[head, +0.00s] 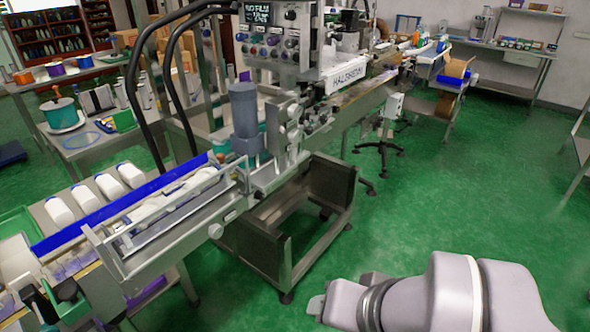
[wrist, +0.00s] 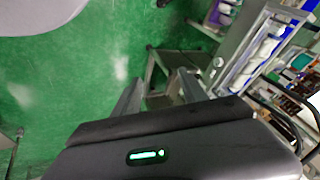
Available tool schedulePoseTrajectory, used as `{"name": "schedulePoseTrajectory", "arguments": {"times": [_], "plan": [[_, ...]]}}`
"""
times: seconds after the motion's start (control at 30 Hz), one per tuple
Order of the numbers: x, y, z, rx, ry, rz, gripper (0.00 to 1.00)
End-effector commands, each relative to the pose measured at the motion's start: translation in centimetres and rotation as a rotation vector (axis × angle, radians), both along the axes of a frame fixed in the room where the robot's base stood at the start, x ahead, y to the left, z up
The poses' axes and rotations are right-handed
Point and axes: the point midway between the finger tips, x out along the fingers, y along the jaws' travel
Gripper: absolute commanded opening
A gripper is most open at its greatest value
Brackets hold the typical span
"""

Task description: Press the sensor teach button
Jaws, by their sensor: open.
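The sleeve applicator machine (head: 250,150) stands left of centre in the head view, with a conveyor carrying white bottles at its near end. Its control panel (head: 268,45) has a small display and several coloured knobs and buttons. I cannot pick out the sensor teach button; it is too small or hidden. My gripper (head: 316,306) is at the bottom of the head view, over the green floor and well apart from the machine. In the wrist view my gripper (wrist: 160,90) is open and empty, its two fingers apart, with the machine's conveyor (wrist: 245,55) beyond at the upper right.
A dark metal base frame (head: 300,230) stands under the machine. Side tables (head: 85,135) with goods stand at left, a bench (head: 500,50) at the back right. The green floor at right is clear.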

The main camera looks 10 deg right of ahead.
Motion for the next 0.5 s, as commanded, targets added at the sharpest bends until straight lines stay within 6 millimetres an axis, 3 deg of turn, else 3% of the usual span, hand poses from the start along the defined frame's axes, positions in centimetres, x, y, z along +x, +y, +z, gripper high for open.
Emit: {"name": "schedulePoseTrajectory", "arguments": {"times": [0.03, 0.23, 0.5], "plan": [[0.0, 0.0, -0.03, 0.0, 0.0, 0.0, 0.4], [0.0, 0.0, -0.02, 0.0, 0.0, 0.0, 0.0], [0.0, 0.0, -0.02, 0.0, 0.0, 0.0, 0.0]]}}
